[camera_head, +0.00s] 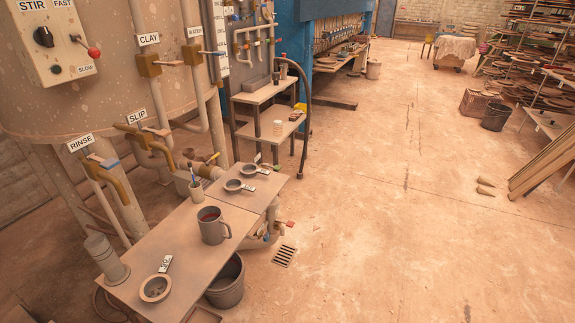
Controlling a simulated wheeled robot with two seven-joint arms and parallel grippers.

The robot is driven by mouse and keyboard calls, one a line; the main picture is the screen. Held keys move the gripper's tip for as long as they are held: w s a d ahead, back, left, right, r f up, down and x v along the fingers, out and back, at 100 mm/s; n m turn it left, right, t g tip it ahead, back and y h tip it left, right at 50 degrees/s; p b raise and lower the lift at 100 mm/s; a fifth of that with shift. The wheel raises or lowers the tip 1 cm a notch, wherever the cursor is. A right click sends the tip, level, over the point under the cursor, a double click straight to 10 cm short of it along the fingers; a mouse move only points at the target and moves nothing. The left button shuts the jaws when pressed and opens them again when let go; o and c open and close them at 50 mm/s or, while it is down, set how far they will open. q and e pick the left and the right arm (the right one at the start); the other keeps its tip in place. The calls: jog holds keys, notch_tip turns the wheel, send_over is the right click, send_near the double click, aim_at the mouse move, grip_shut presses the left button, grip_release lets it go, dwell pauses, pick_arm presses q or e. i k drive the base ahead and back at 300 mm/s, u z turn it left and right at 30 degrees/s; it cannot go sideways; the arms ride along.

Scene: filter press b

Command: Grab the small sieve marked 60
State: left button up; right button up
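Three small round sieve-like dishes are on the low bench. One sieve (155,289) lies at the near end, with a small white marker (165,264) beside it. Two more, a nearer sieve (233,185) and a farther sieve (248,171), sit close together on the far part of the bench, each with a small white marker to its right. The marks on these markers are too small to read, so I cannot tell which sieve is the 60. Neither of my grippers is in view.
The bench (160,240) also holds a grey mug (213,226), a cup with brushes (196,190) and a grey cylinder (107,258). A bucket (227,281) stands beneath its right edge. The big tank with labelled valves is behind. The floor (400,240) to the right is mostly clear.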

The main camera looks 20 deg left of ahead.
aim_at(250, 170)
jog(key=z, duration=0.45)
jog(key=i, duration=1.35)
jog(key=z, duration=0.1)
